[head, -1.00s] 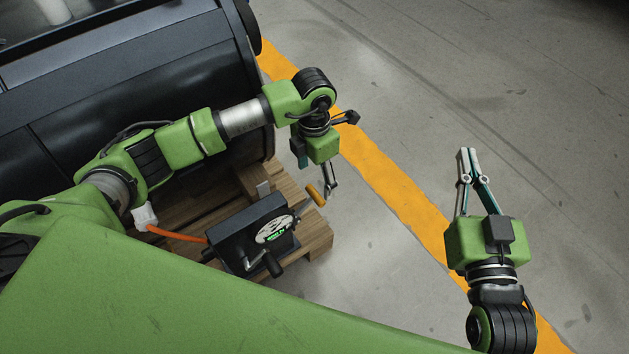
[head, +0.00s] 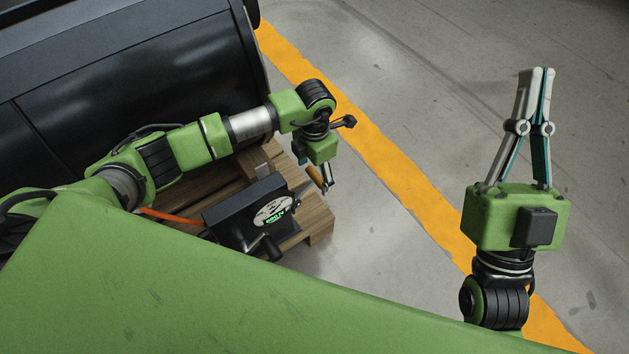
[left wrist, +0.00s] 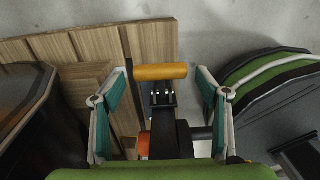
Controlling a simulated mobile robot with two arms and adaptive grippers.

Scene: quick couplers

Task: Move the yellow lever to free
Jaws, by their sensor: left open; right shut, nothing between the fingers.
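The yellow lever (head: 315,176) sticks out from the dial side of the black coupler box (head: 236,215), its yellow handle at the outer end. A round pale dial (head: 272,211) with green lettering is on the box; the words are too small to read. My left gripper (head: 326,176) is open and pointing down at the yellow handle, partly covering it. In the left wrist view the yellow handle (left wrist: 160,72) lies crosswise between the open fingers, and whether they touch it I cannot tell. My right gripper (head: 543,72) is shut and empty, away over the floor at the right.
The box stands on a wooden pallet (head: 318,220). A black crank handle (head: 262,246) juts from its near side, and an orange cable (head: 170,215) runs to its left. A large dark machine (head: 120,85) stands behind the pallet. The floor to the right is clear, with a yellow line.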

